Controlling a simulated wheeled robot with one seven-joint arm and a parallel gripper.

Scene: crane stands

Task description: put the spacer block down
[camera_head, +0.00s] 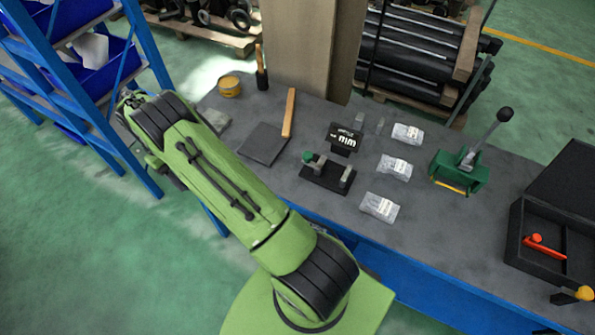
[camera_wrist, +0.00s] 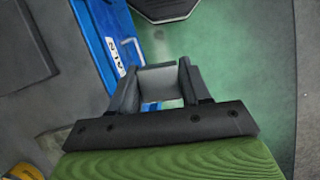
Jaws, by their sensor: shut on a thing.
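The spacer block appears to be the grey block (camera_wrist: 160,80) in the wrist view, held between the two dark fingers of my gripper (camera_wrist: 158,90). My gripper is shut on it. Both are in the air over the green floor, beside the blue front edge of the bench. In the head view my green arm hides the gripper and the block. The grey bench top (camera_head: 270,192) runs across the head view and also shows at the left of the wrist view (camera_wrist: 55,100).
On the bench are a dark square plate (camera_head: 263,143), a black fixture with a green knob (camera_head: 328,175), a small black sign (camera_head: 345,138), several clear bags (camera_head: 380,207), a green lever press (camera_head: 460,172), a yellow tin (camera_head: 229,86) and an open dark case (camera_head: 525,215). A blue rack (camera_head: 150,50) stands left.

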